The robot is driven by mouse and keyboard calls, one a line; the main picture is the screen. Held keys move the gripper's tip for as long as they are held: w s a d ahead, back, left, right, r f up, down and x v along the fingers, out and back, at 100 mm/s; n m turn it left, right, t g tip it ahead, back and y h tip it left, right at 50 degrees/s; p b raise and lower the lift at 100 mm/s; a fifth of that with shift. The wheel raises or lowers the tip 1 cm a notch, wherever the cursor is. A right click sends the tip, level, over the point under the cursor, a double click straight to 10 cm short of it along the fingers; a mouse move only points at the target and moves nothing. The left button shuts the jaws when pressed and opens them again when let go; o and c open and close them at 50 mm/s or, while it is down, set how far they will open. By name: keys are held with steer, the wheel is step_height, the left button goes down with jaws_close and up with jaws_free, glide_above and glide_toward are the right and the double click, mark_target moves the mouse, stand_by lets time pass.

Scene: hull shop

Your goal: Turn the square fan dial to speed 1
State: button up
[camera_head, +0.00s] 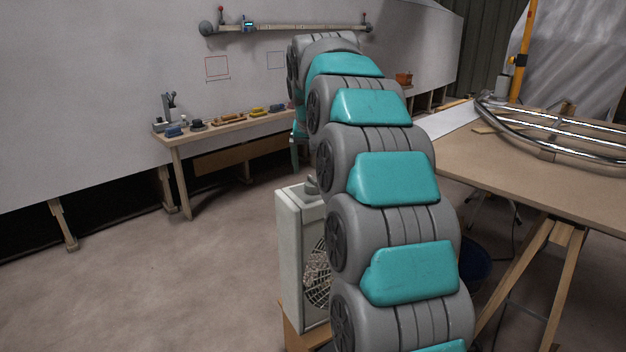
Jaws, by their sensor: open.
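A pale box fan (290,255) stands upright in the lower middle of the head view, with its round grille (318,280) facing right. A grey dial-like knob (311,186) shows on its top, right beside my arm. The arm hides part of the fan's top and grille, and the dial's shape, marks and setting cannot be made out. My grey and teal arm rises in front of the fan and bends away at the top. My gripper does not show; the arm's far end is hidden behind its own links.
The fan rests on a wooden support (297,335). A workbench (235,127) with small tools stands along the white hull wall at back left. A large wooden table (540,190) with bent metal tubes (560,140) is at right. The floor at left is clear.

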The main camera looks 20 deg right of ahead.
mark_target(313, 179)
steer(key=x, duration=0.5)
steer(key=shift+w+f, duration=0.15)
steer(key=shift+f, duration=0.25)
steer(key=c, duration=1.4)
